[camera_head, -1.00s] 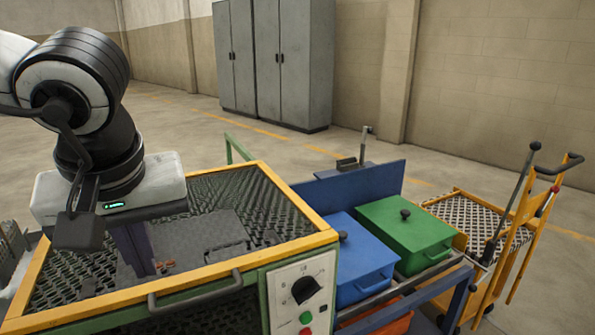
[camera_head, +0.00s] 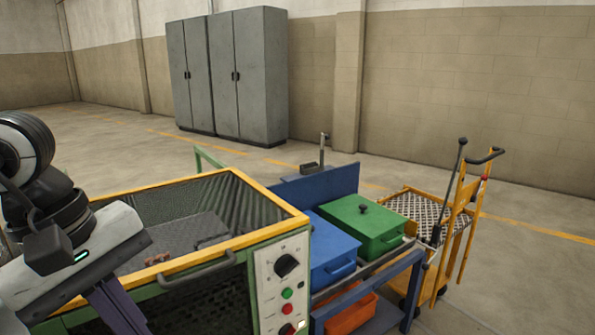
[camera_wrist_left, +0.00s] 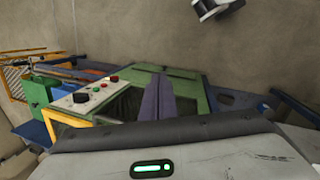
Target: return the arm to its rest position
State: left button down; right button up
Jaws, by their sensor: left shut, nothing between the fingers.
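My left gripper (camera_wrist_left: 158,85) has its two purple fingers pressed together with nothing between them. In the head view the left wrist and the purple fingers (camera_head: 115,305) are at the lower left, in front of the furnace and outside its yellow rim. The fingertips run off the bottom edge there. The furnace (camera_head: 170,267) is a green-framed box with mesh walls and a yellow rim. My right gripper is in neither view.
A control panel (camera_head: 273,272) with a dial and buttons is on the furnace front. A blue box (camera_head: 333,247) and a green box (camera_head: 365,227) stand on a blue rack to the right. A yellow trolley (camera_head: 455,215) stands beyond. A grey cabinet (camera_head: 230,75) is at the back.

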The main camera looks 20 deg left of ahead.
pick_arm(q)
jog(key=w+d+n+t+h, duration=0.3)
jog(key=w+d+n+h, duration=0.2)
jog(key=d+n+h, duration=0.5)
jog(key=w+a+f+n+t+h+p, duration=0.15)
jog(key=w+a+n+t, duration=0.35)
jog(key=n, duration=0.7)
jog(key=a+f+n+t+y, duration=0.3)
jog(key=f+n+y, duration=0.2)
jog(key=f+n, duration=0.55)
jog(key=a+f+n+t+y, duration=0.2)
jog(key=f+n+y, duration=0.2)
jog(key=f+n, duration=0.65)
jog(key=s+d+f+n+g+y, duration=0.1)
jog(key=s+d+f+n+g, duration=0.2)
jog(key=s+d+f+n, duration=0.2)
jog(key=s+d+f+n+g+y, duration=0.1)
jog(key=s+d+f+n+g, duration=0.2)
jog(key=f, duration=0.9)
jog(key=s+d+n, duration=0.3)
jog(key=s+n, duration=0.2)
jog(key=s, duration=0.1)
jog(key=shift+n+p, duration=0.35)
jog(key=shift+n, duration=0.05)
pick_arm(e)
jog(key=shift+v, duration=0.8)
